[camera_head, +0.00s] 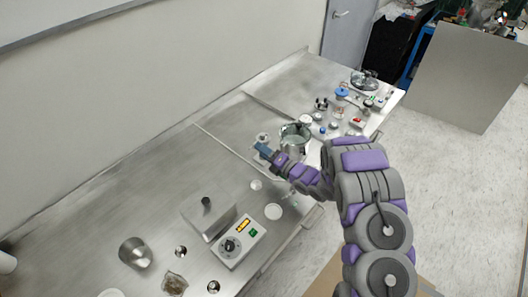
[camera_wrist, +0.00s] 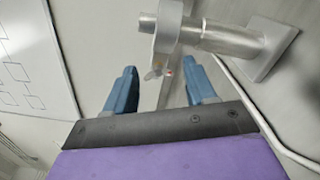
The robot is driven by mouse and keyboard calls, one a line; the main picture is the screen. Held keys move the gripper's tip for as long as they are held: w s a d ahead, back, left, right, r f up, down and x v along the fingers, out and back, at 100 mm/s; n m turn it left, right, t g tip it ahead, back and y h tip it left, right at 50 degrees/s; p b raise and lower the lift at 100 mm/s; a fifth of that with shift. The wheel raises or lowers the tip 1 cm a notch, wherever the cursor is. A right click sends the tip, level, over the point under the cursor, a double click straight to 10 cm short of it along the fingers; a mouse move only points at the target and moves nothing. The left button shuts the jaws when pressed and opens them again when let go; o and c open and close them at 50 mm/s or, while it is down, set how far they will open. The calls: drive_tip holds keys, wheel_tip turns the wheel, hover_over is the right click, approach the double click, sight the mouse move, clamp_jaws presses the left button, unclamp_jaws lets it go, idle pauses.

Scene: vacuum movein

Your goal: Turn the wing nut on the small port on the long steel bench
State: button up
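The small steel port shows in the wrist view as a horizontal tube (camera_wrist: 228,40) with a round flange (camera_wrist: 168,25) at its end. A small metal piece that looks like the wing nut (camera_wrist: 153,74) hangs below the flange, with a tiny red spot beside it. My gripper (camera_wrist: 160,68) is open, its two blue fingers apart, with this piece between them in the picture; I cannot tell whether they touch it. In the head view my gripper (camera_head: 262,148) is over the long steel bench (camera_head: 75,240), beside the steel pot. The wing nut is too small to tell there.
The steel pot (camera_head: 297,138) stands close to my gripper. A control box with a dial (camera_head: 238,243) and a steel cup (camera_head: 135,252) are nearer. Several small items and a blue-capped bottle (camera_head: 340,98) crowd the far end. A wall runs along the bench's left side.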

drive_tip(key=c, duration=0.9)
drive_tip(key=shift+f+m+b, duration=0.1)
drive_tip(key=shift+m+b, duration=0.65)
drive_tip(key=shift+m, duration=0.95)
drive_tip(key=o, duration=0.9)
drive_tip(key=shift+f, duration=0.1)
drive_tip(key=shift+o, duration=0.8)
drive_tip(key=v, duration=1.7)
drive_tip(key=shift+d, duration=0.2)
